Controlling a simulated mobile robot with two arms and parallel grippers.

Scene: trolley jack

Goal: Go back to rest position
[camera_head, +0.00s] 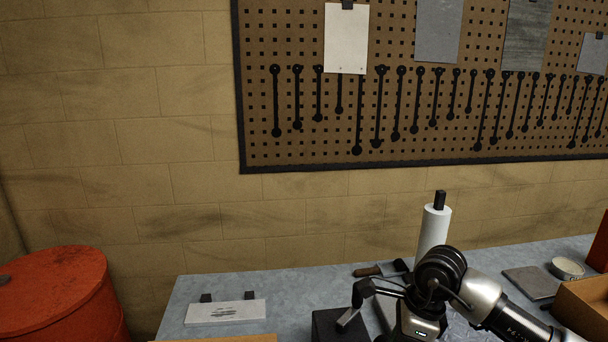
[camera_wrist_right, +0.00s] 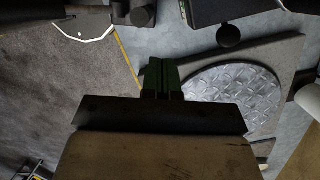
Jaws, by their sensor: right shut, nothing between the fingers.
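My right arm (camera_head: 490,305) reaches in from the right in the head view, bent low over the grey workbench (camera_head: 300,295). Its fingers cannot be made out clearly there. In the right wrist view my right gripper (camera_wrist_right: 162,68) shows as two dark green fingers, shut together with nothing between them. A round metal plate with a raised diamond pattern (camera_wrist_right: 235,97) lies just right of the fingers in that view; whether they touch it cannot be told. My left gripper is not in view.
A white paper roll (camera_head: 432,238) stands on the bench close behind my right arm. A white card (camera_head: 225,311) lies at left. A cardboard box (camera_head: 587,305) and round tin (camera_head: 567,268) are at right. A red drum (camera_head: 60,295) stands left of the bench.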

